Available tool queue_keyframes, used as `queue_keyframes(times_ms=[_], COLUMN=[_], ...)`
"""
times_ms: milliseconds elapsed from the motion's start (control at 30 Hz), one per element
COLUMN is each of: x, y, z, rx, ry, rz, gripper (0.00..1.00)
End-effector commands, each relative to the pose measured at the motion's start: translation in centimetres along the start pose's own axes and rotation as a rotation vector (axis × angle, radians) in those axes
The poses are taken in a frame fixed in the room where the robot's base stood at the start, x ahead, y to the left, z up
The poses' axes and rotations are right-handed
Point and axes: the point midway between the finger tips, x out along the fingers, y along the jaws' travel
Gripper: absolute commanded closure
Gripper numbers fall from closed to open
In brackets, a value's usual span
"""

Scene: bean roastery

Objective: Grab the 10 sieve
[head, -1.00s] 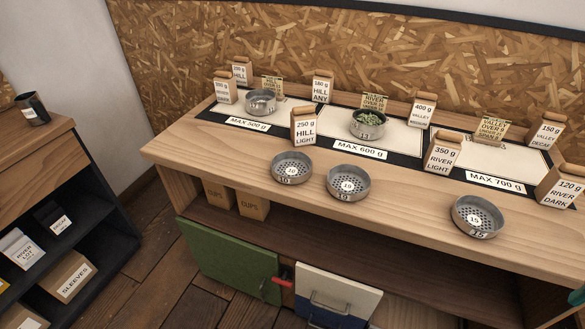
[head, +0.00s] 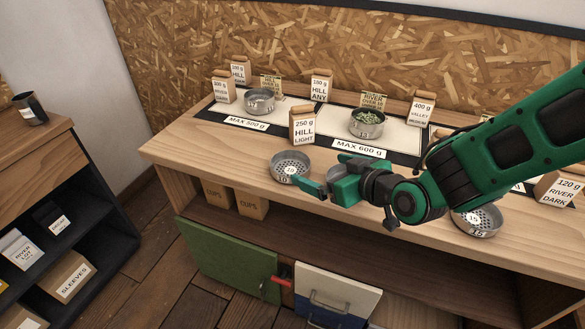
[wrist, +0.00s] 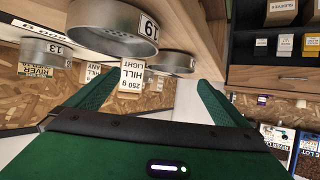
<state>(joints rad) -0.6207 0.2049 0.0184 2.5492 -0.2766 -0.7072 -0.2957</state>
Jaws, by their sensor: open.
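The 10 sieve (head: 290,166), a round grey metal pan with a perforated bottom, sits near the front edge of the counter, left of my arm in the head view. In the wrist view it (wrist: 172,62) lies past the nearer sieve. My gripper (head: 313,169) is open and empty, pointing left, with its fingertips just right of the 10 sieve in the head view. The wrist view shows its two green fingers (wrist: 157,82) apart with nothing between them. The 19 sieve (wrist: 112,26) is close to my gripper and mostly hidden by it in the head view.
A 250 g Hill Light bag (head: 303,126) stands just behind the 10 sieve. A 15 sieve (head: 478,219) is to the right, below my arm. Bare counter (head: 215,150) lies left.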

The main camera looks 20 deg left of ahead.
Motion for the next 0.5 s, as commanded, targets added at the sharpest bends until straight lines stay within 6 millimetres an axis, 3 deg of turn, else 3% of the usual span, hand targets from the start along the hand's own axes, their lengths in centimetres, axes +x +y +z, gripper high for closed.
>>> queue_keyframes(times_ms=[33,167,500], x=[0.5,1.3,5.8], y=[-1.2,-2.4,-2.7], z=[0.0,-0.3,-0.6], rx=[-0.007,-0.016,-0.017], ry=[0.018,0.053,0.061], rz=[-0.017,-0.031,-0.031], gripper=[0.0,0.0,0.0])
